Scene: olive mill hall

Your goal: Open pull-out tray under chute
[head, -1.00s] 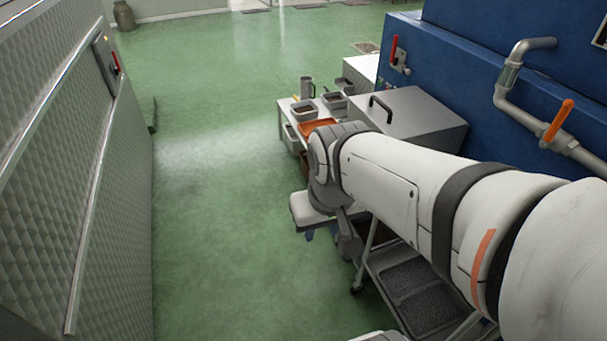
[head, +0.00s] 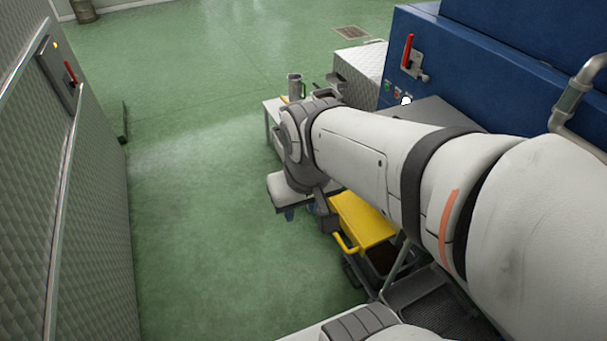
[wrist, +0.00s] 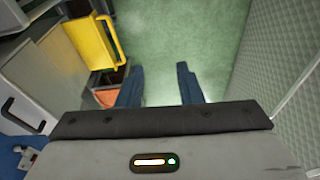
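A yellow slanted panel (head: 365,218) with a yellow bar handle (head: 345,243) stands beside the blue machine; it also shows in the wrist view (wrist: 88,42). Just below it is a dark-filled open box (head: 381,259), partly behind my arm. In the wrist view a box with a reddish-brown inside (wrist: 106,97) lies beside the yellow panel. I cannot tell for sure which part is the pull-out tray. My gripper (wrist: 160,84) is open and empty, its two dark blue fingers apart over green floor, right of the yellow panel.
A blue machine (head: 480,65) with a red lever stands at the right. A quilted metal wall (head: 85,180) bounds the left. Green floor (head: 215,230) lies clear between.

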